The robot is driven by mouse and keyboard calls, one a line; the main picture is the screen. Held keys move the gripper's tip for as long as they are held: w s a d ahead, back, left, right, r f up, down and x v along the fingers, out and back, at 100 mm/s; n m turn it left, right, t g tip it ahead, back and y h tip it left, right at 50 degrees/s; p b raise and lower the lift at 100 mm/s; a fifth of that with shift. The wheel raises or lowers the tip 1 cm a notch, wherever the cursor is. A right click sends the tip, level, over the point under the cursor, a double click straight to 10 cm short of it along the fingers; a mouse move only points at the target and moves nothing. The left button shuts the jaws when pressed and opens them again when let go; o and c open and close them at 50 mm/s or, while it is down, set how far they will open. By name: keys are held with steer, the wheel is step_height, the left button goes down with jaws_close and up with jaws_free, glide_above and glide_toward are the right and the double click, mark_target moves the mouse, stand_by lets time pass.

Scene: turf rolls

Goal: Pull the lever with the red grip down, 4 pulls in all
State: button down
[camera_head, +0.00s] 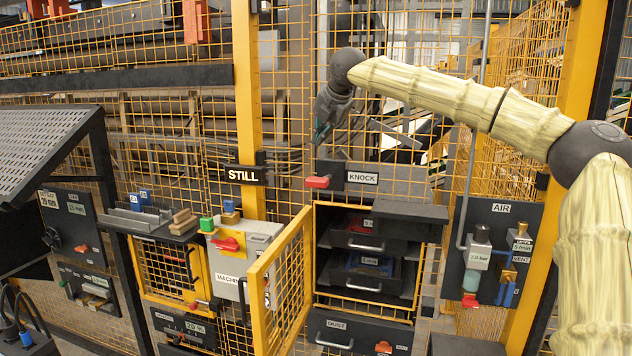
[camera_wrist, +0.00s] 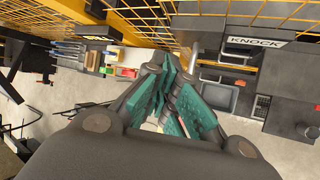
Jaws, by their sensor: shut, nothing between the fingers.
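A lever with a red grip (camera_head: 317,182) sticks out to the left of a dark box beside the KNOCK label (camera_head: 363,178), above the open cabinet. The label also shows in the wrist view (camera_wrist: 257,42). My gripper (camera_head: 321,137) hangs above the red grip in the head view, pointing down, and looks apart from it. Its teal fingers (camera_wrist: 168,98) are closed together and empty in the wrist view. I cannot make out the red grip there; the fingers may hide it.
A STILL sign (camera_head: 245,175) hangs on the yellow post. A yellow mesh door (camera_head: 283,284) stands open below. The machine box (camera_head: 241,259) has another red handle (camera_head: 228,243). The AIR panel (camera_head: 511,231) is at right. Yellow mesh fencing lies behind my arm.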

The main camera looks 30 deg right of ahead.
mark_target(323, 179)
steer(key=f+b, duration=0.1)
steer(key=f, duration=0.1)
steer(key=s+f+b, duration=0.1)
steer(key=f, duration=0.1)
steer(key=f+b, duration=0.2)
steer(key=shift+s+a+f, duration=0.1)
steer(key=shift+s+a, duration=0.1)
steer(key=shift+s, duration=0.05)
steer(key=shift+s+f, duration=0.15)
steer(key=shift+s+a, duration=0.1)
steer(key=shift+s, duration=0.05)
steer(key=shift+s, duration=0.15)
steer(key=shift+f+b, duration=0.15)
steer(key=shift+b, duration=0.25)
stand_by(0.6)
